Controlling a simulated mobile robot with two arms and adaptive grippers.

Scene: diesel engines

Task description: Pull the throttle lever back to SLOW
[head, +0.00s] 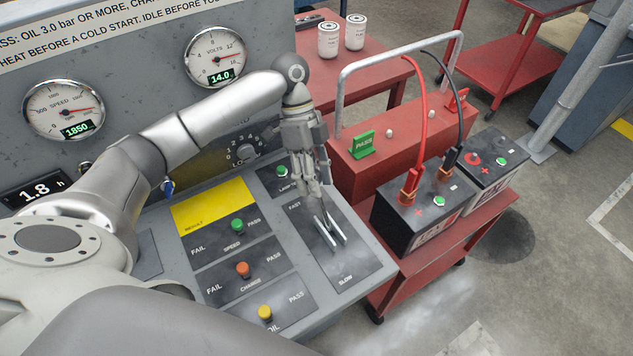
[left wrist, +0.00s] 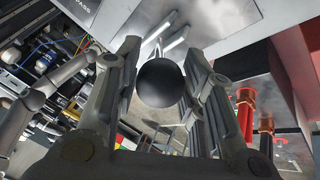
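My left gripper (head: 313,182) points down over the throttle panel (head: 350,267), above the slot between the FAST and SLOW labels. The lever's metal shaft (head: 322,208) rises from the slot toward the fingertips; its knob is largely hidden there. In the left wrist view the round black knob (left wrist: 161,83) lies between the two fingers of the gripper (left wrist: 163,55). The right finger looks very close to it and a narrow gap shows on the left; whether they grip it is unclear. My right gripper is not in view.
The speed gauge (head: 64,110) reads 1850. Green, orange and yellow switches (head: 243,269) stand left of the throttle. A red cart (head: 447,262) with batteries (head: 415,220) and red and black cables stands close on the right. Open floor lies beyond.

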